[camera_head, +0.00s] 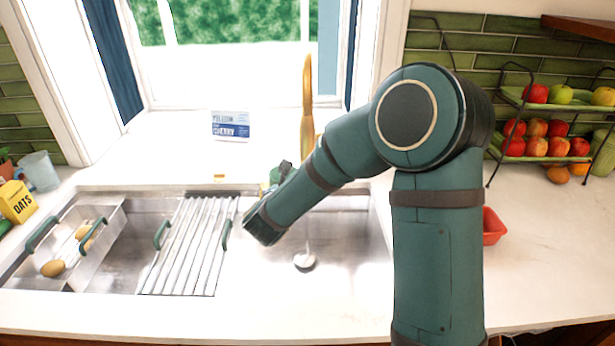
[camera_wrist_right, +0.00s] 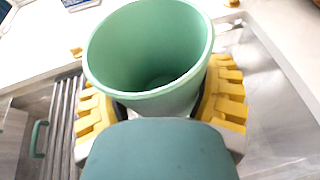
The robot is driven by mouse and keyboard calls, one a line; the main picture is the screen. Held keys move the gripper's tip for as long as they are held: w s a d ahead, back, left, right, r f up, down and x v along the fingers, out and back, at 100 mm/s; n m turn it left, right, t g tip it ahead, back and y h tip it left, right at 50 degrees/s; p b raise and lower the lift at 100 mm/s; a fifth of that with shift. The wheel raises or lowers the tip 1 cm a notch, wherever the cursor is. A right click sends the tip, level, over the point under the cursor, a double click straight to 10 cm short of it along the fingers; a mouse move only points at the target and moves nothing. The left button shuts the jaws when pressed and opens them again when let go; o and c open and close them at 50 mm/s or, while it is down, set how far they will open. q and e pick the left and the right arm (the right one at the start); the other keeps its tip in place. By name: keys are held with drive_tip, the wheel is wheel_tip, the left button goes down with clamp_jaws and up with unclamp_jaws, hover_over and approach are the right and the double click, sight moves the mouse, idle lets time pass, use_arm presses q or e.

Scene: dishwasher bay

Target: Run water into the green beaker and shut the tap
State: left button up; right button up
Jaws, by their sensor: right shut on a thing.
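My right gripper (camera_wrist_right: 161,100) has its yellow fingers on both sides of the green beaker (camera_wrist_right: 150,50) and is shut on it. In the right wrist view the beaker's mouth faces the camera, and I see no clear water inside. In the head view my right arm reaches over the sink, and only a bit of the beaker (camera_head: 274,176) shows behind the wrist. The gold tap (camera_head: 307,110) stands behind the arm, which hides its lower part. My left gripper is out of view.
A slatted rack (camera_head: 190,245) lies across the sink left of my arm. A metal basket (camera_head: 72,262) with potato-like items sits further left. A blue and white box (camera_head: 231,126) stands on the sill. A red container (camera_head: 493,227) and a fruit stand (camera_head: 550,125) are right.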

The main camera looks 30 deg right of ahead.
drive_tip(key=shift+m+g+h, duration=0.6)
drive_tip(key=shift+m+g, duration=0.1)
drive_tip(key=shift+m, duration=0.2)
drive_tip(key=d, duration=0.1)
drive_tip(key=w+d, duration=0.1)
drive_tip(key=d, duration=0.3)
drive_tip(key=shift+w+d+r, duration=0.2)
drive_tip(key=shift+w+r, duration=0.05)
drive_tip(key=shift+r, duration=0.15)
wheel_tip(320, 180, down, 6)
drive_tip(key=b, duration=0.4)
drive_tip(key=w+d, duration=0.5)
drive_tip(key=shift+d+b, duration=0.2)
drive_tip(key=shift+b, duration=0.2)
